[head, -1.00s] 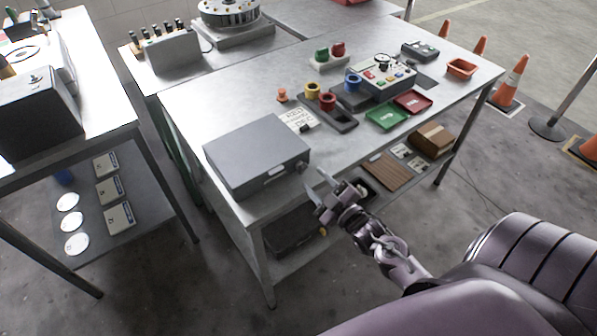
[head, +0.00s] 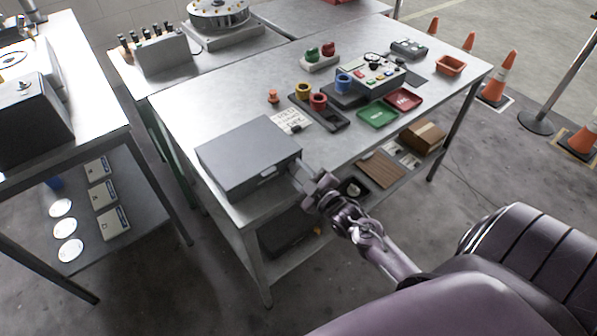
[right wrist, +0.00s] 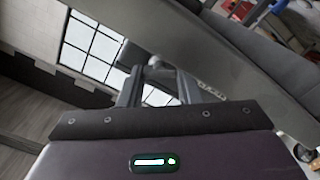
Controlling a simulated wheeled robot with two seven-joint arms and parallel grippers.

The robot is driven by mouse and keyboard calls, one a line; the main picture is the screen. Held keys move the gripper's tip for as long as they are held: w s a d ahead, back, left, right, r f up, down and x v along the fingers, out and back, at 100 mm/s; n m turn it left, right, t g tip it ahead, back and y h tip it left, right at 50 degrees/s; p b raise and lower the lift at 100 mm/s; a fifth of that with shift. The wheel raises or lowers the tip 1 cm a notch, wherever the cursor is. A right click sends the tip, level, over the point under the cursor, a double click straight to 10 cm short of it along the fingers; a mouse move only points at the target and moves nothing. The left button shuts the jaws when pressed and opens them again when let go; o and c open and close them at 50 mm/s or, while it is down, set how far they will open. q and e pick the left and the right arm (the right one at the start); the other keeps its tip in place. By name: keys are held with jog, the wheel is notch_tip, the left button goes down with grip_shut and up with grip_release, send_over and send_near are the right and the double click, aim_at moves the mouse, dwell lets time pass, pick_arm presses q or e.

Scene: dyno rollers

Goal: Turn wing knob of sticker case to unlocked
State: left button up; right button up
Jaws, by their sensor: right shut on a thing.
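The sticker case (head: 245,152) is a grey box at the near left corner of the metal workbench, its lid down. A light handle (head: 266,172) shows on its front face. My right gripper (head: 301,172) is at the right end of that face, and its fingers cover the wing knob in the head view. In the right wrist view my right gripper (right wrist: 155,80) has a finger on each side of the small metal wing knob (right wrist: 155,63), shut on it. The case (right wrist: 215,45) fills the upper right there. The knob's lock position cannot be read. My left gripper is not in view.
A label card (head: 291,121), a dark tray with yellow and red rings (head: 330,115), a green tray (head: 378,115) and a red tray (head: 403,99) lie behind and right of the case. A lower shelf holds a cardboard box (head: 423,137). Bare benchtop lies behind the case.

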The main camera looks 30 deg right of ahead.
jog(key=shift+m, duration=0.4)
jog(key=m+p, duration=0.1)
jog(key=m, duration=0.1)
jog(key=shift+r+m, duration=0.15)
jog(key=shift+m, duration=0.15)
jog(key=shift+d+m+p, duration=0.1)
jog(key=shift+m+p, duration=0.8)
jog(key=shift+m, duration=1.3)
jog(key=o, duration=0.7)
